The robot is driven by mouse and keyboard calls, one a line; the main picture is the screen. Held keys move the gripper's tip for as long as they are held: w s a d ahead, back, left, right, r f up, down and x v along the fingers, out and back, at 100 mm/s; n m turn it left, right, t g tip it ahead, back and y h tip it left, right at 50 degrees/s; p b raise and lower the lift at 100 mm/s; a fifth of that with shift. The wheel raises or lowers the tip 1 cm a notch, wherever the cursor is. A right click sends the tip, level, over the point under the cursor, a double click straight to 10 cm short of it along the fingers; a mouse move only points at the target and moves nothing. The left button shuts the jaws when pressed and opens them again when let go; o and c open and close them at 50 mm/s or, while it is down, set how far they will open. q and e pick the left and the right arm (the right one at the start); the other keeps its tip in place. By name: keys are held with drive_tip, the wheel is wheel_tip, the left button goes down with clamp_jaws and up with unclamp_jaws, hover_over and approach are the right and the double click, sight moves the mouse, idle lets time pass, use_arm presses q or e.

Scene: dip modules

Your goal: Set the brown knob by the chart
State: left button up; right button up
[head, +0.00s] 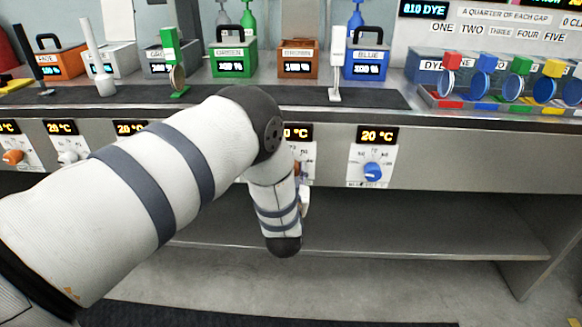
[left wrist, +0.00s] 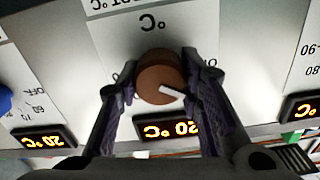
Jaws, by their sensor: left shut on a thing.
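The brown knob (left wrist: 160,79) sits on a white dial plate in the left wrist view, which is upside down. Its white pointer slants to the lower right there. My left gripper (left wrist: 159,70) is shut on the knob, one finger on each side. The display by it (left wrist: 166,129) reads 20 °C. In the head view my left arm covers most of this dial; only a sliver of brown knob (head: 297,168) shows. The chart (head: 490,25) on the back wall at upper right reads "a quarter of each gap" and "one two three four five". My right gripper is out of view.
A blue knob (head: 372,171) is right of the brown one, under a 20 °C display. White (head: 68,157) and orange (head: 13,157) knobs are at left. Colored boxes stand on the bench, with a dye rack (head: 500,100) at right. A shelf (head: 400,235) runs below.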

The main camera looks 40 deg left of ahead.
use_arm(q)
drive_tip(key=m, duration=0.5)
drive_tip(key=shift+d+f+m, duration=0.1)
drive_tip(key=shift+m, duration=0.2)
drive_tip(key=m, duration=0.5)
drive_tip(key=shift+f, duration=0.1)
drive_tip(key=shift+m, duration=0.3)
drive_tip(key=o, duration=1.2)
drive_tip(key=v, duration=1.2)
